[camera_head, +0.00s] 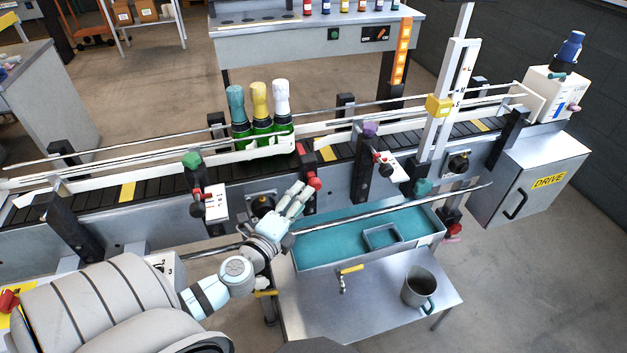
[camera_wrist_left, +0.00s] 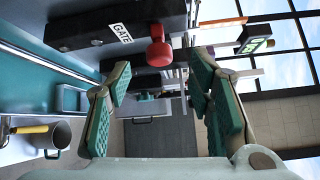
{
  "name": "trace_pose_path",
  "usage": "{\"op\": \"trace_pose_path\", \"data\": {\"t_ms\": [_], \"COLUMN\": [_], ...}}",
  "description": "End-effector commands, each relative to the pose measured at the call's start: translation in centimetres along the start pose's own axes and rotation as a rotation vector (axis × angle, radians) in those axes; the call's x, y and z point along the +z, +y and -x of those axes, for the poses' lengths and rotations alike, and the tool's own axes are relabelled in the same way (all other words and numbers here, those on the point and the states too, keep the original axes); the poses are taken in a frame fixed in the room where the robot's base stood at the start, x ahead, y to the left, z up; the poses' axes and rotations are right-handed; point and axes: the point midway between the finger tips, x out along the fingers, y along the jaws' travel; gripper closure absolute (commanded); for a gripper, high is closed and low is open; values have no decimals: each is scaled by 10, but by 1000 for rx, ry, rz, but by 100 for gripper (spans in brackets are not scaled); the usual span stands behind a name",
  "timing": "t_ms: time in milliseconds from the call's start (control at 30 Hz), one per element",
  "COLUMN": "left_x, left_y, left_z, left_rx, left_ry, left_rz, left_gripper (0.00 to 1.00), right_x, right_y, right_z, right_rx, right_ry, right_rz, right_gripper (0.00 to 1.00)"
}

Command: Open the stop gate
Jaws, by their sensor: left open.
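The stop gate's black block (camera_wrist_left: 115,25) carries a white GATE label and a red knob (camera_wrist_left: 159,52) in the left wrist view. In the head view a red knob (camera_head: 314,183) sits on the conveyor's front side, just right of my left gripper (camera_head: 299,194). In the left wrist view the same gripper (camera_wrist_left: 160,80) is open, its green-padded fingers spread with nothing between them. The knob appears beyond the fingertips, apart from them. Three green bottles with teal (camera_head: 236,100), yellow (camera_head: 259,98) and white (camera_head: 282,96) tops stand on the belt behind.
The conveyor (camera_head: 130,190) has rails and black posts along it. A blue-lined tray (camera_head: 340,240) hangs below its front, with a metal rod above. A grey mug (camera_head: 418,287) stands on a low shelf. A tap with a yellow handle (camera_head: 350,269) is nearby.

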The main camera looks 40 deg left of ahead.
Motion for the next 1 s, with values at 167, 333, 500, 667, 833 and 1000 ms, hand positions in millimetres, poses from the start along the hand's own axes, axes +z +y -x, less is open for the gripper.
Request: {"op": "trace_pose_path", "data": {"t_ms": [167,333,500,667,833,1000], "left_x": [0,0,0,0,0,0], "left_y": [-4,-1,0,0,0,0], "left_z": [-45,-69,-74,-74,-74,-74], "left_rx": [-1,1,2,2,2,2], "left_ry": [-2,-1,1,1,1,1], "left_rz": [5,3,3,3,4,4], "left_gripper": [52,52,52,54,81,100], "right_x": [12,9,6,6,6,6], "right_y": [1,1,1,1,1,1], "right_z": [14,15,15,14,14,14], "right_rx": [0,0,0,0,0,0], "right_ry": [-22,-18,-13,-13,-12,-12], "right_rz": [1,1,1,1,1,1], "right_gripper": [100,100,100,100,100,100]}}
